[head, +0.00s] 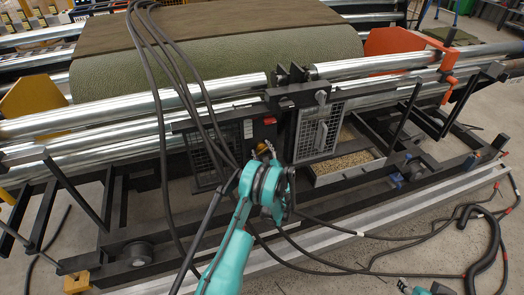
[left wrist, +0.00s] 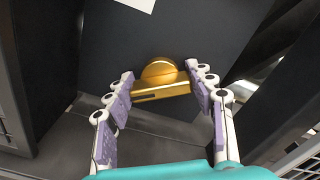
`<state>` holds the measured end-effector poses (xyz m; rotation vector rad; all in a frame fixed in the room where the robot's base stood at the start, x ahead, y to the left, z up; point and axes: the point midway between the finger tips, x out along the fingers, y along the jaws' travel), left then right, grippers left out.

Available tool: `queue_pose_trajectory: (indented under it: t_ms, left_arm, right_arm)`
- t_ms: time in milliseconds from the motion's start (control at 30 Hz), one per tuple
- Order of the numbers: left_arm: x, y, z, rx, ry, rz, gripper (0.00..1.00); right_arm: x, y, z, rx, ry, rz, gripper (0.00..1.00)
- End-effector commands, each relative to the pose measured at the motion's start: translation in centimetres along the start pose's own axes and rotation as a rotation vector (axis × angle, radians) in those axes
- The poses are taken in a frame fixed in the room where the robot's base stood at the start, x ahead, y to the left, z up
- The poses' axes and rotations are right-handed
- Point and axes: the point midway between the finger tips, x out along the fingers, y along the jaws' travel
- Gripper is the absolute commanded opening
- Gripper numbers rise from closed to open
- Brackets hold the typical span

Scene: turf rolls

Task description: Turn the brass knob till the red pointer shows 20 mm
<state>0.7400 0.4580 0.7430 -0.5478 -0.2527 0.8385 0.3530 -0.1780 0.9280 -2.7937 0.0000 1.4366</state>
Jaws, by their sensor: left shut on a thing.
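The brass knob (left wrist: 160,88) shows in the left wrist view on a dark panel, with a rounded top and a flat bar across it. My left gripper (left wrist: 160,78) is shut on the knob, with one purple-padded finger at each end of the bar. In the head view a small gold bit of the knob (head: 262,148) shows just past my left gripper (head: 264,160), whose wrist hides most of it. I cannot make out the red pointer or a scale in either view.
A green turf roll (head: 215,60) lies on steel rollers (head: 140,108) behind. A red button (head: 269,121) and a mesh guard (head: 318,130) are near the knob. A tray of grain-like material (head: 345,165) is to the right.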

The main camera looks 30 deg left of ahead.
Motion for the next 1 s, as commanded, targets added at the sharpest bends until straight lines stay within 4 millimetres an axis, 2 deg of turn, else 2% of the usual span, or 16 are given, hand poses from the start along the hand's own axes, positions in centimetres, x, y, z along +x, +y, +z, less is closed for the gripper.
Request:
queue_pose_trajectory:
  t_ms: [433, 467, 533, 867, 1000]
  left_arm:
    - [0.07, -0.02, 0.05, -0.009, -0.001, 0.000, 0.26]
    - [0.07, -0.02, 0.05, -0.009, -0.001, 0.000, 0.57]
    - [0.06, -0.02, 0.05, -0.009, -0.001, 0.000, 0.75]
    - [0.02, 0.00, 0.02, -0.004, 0.000, 0.000, 0.76]
    - [0.01, -0.03, 0.01, 0.055, 0.000, 0.000, 0.76]
  right_arm:
    - [-0.01, 0.00, -0.01, 0.000, 0.000, 0.000, 0.40]
    - [-0.01, 0.00, -0.01, 0.000, 0.000, 0.000, 0.40]
    - [-0.01, 0.00, -0.01, 0.000, 0.000, 0.000, 0.40]
    - [0.00, 0.00, 0.00, 0.000, 0.000, 0.000, 0.40]
    - [0.00, 0.00, 0.00, 0.000, 0.000, 0.000, 0.40]
